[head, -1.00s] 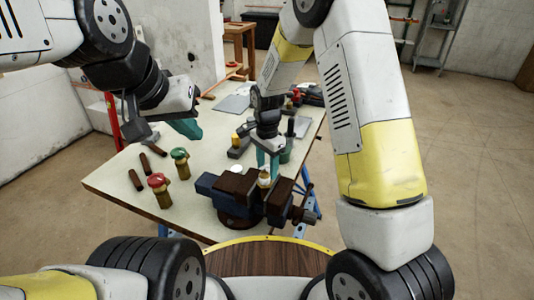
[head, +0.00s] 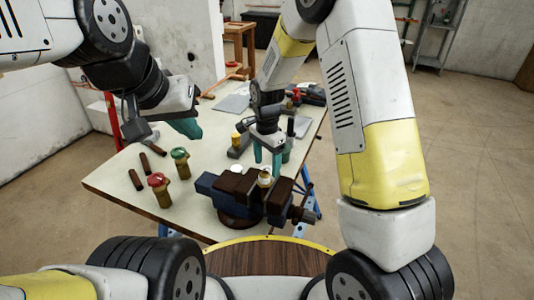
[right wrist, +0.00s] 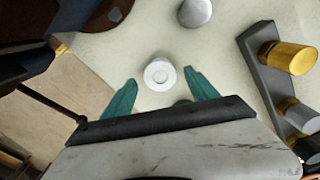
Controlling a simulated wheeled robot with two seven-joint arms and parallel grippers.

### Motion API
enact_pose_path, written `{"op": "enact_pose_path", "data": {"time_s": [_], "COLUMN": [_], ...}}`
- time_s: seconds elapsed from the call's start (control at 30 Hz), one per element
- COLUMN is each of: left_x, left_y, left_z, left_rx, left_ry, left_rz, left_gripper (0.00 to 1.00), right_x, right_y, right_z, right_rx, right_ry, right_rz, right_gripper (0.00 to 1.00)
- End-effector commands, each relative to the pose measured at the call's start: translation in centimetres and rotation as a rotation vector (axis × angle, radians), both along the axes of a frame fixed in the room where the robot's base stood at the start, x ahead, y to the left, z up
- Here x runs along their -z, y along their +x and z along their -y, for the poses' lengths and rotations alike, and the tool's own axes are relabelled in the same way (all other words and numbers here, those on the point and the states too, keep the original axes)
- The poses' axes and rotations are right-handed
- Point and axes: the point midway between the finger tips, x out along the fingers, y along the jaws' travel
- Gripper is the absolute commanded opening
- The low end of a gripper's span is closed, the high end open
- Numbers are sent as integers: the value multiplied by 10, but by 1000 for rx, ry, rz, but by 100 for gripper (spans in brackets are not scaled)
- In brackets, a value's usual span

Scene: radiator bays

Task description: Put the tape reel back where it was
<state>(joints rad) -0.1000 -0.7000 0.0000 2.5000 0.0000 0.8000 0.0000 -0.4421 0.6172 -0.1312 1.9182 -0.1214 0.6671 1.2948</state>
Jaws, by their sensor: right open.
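A small white ring-shaped thing, which looks like the tape reel (right wrist: 160,74), stands on the pale table between the fingertips of my right gripper (right wrist: 158,84). The teal fingers are open on either side, with gaps to it. In the head view my right gripper (head: 267,165) points down behind the vise. A small cream-and-tan thing (head: 265,179) shows by its fingertips; I cannot tell if it is the same thing. My left gripper (head: 186,128) hangs over the left of the table; its fingers overlap, so their opening is unclear.
The dark vise (head: 235,190) stands at the near table edge. A pale disc (right wrist: 195,12) lies close to the reel. A holder with a yellow piece (right wrist: 290,58) is to the right in the wrist view. Red-topped (head: 158,188) and green-topped (head: 180,162) pieces stand left.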

Motion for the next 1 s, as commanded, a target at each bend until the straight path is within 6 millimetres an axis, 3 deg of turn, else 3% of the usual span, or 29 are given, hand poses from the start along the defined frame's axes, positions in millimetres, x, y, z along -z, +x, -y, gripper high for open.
{"op": "enact_pose_path", "data": {"time_s": [0.3,0.67,0.83,1.0], "left_x": [0,0,0,0], "left_y": [0,0,0,0], "left_z": [0,0,0,0], "left_rx": [0,0,0,0], "left_ry": [0,0,0,0], "left_rz": [0,0,0,0], "left_gripper": [0,0,0,0], "right_x": [-70,-112,-152,-199], "right_y": [1,-3,-21,-57], "right_z": [0,5,30,65], "right_rx": [0,-15,-119,-288], "right_ry": [2,11,65,114], "right_rz": [4,10,72,180], "right_gripper": [68,68,68,68]}}
